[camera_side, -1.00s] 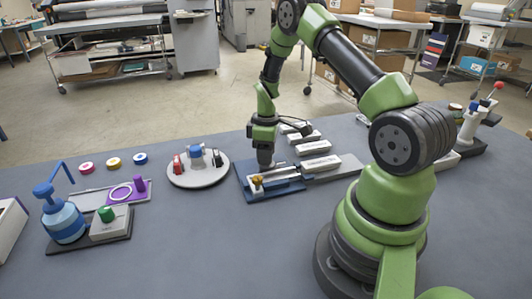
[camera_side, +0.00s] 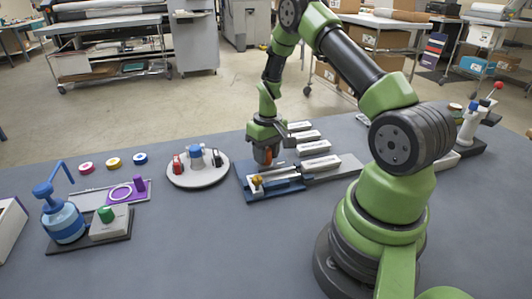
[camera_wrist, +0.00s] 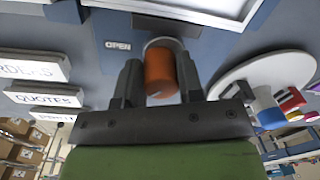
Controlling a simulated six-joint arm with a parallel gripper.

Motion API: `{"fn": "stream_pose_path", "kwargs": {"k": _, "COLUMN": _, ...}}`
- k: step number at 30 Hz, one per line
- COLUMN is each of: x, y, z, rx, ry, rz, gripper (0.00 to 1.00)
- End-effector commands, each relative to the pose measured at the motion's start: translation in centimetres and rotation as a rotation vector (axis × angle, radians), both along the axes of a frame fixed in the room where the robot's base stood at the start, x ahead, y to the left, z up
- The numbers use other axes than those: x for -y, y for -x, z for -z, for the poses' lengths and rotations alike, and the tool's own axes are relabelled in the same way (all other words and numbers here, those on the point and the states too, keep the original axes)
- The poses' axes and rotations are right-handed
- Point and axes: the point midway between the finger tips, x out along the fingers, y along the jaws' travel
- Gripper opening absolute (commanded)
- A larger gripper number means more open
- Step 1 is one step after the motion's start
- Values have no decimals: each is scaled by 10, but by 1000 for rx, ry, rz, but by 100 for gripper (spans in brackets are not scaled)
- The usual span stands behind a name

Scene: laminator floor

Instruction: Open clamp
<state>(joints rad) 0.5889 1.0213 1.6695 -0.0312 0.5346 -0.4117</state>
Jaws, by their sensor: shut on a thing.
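The clamp's orange handle (camera_wrist: 160,72) is a short cylinder between the two dark fingers of my gripper (camera_wrist: 158,85) in the wrist view. My gripper is shut on it. The word OPEN is printed on the blue clamp base (camera_wrist: 112,20) beside the handle. In the side view, my gripper (camera_side: 266,157) is low over the left part of the blue base (camera_side: 247,190), with the orange handle (camera_side: 268,156) partly showing at its fingers. A small yellow-brown part (camera_side: 257,181) sits at the base's front left. The clamp's bar is mostly hidden.
White labelled blocks (camera_side: 315,148) lie right of the clamp. A round white turntable (camera_side: 198,178) with small coloured parts stands close on the left. A blue pump-like bottle (camera_side: 63,222) and a green-button box (camera_side: 109,222) are farther left. The front of the table is clear.

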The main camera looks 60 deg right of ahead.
Motion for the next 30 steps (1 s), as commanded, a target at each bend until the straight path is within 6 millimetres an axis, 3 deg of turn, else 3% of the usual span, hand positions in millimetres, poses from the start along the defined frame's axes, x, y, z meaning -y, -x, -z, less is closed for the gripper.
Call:
{"fn": "stream_pose_path", "kwargs": {"k": 18, "x": 0, "y": 1, "z": -1, "rx": 0, "ry": -1, "rz": 543, "gripper": 11}}
{"fn": "stream_pose_path", "kwargs": {"k": 30, "x": 0, "y": 1, "z": -1, "rx": 1, "ry": -1, "rz": 712, "gripper": 11}}
